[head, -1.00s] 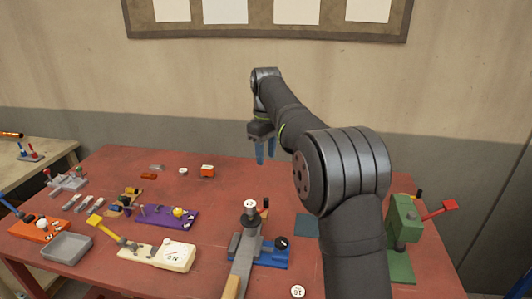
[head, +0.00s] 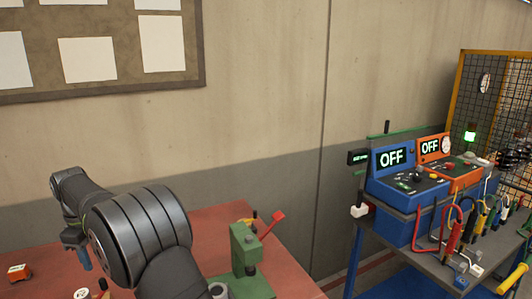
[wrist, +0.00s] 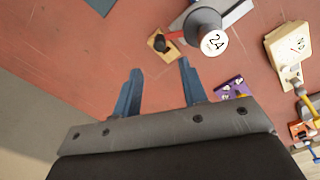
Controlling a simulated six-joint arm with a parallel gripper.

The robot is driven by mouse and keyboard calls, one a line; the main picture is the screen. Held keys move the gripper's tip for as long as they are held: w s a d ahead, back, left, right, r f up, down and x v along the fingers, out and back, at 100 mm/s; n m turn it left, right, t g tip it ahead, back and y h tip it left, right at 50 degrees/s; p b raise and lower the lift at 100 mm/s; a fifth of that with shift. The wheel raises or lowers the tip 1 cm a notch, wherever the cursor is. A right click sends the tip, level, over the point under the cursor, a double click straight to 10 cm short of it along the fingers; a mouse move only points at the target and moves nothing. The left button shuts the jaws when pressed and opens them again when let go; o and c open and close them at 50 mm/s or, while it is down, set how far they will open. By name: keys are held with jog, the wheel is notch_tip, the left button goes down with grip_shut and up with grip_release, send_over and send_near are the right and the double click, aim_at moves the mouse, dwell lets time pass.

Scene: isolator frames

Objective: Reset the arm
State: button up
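My gripper (head: 85,260) hangs at the end of my arm over the left part of the red table (head: 205,228) in the head view. In the wrist view my gripper (wrist: 160,85) has its two blue fingers spread apart with nothing between them. Below, past the fingertips, are a white round top marked 24 (wrist: 213,42) and a small wooden block (wrist: 163,45) with a red bar. The gripper touches none of them.
A green press-like device (head: 243,250) with a red handle stands to the right of my arm. A blue unit (head: 385,192) and an orange unit (head: 465,182), both displaying OFF, are on a separate bench at right. A cream block (wrist: 288,50) shows in the wrist view.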

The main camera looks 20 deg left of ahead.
aim_at(102, 280)
notch_tip(102, 280, down, 9)
jog(key=shift+f, duration=0.1)
dwell(0.5)
notch_tip(102, 280, up, 18)
notch_tip(102, 280, down, 18)
jog(key=shift+d+f, duration=0.1)
jog(key=s+d+m, duration=0.3)
jog(key=d+m, duration=0.5)
jog(key=m, duration=0.6)
jog(key=shift+d+m, duration=0.15)
jog(key=shift+m, duration=0.25)
dwell(2.2)
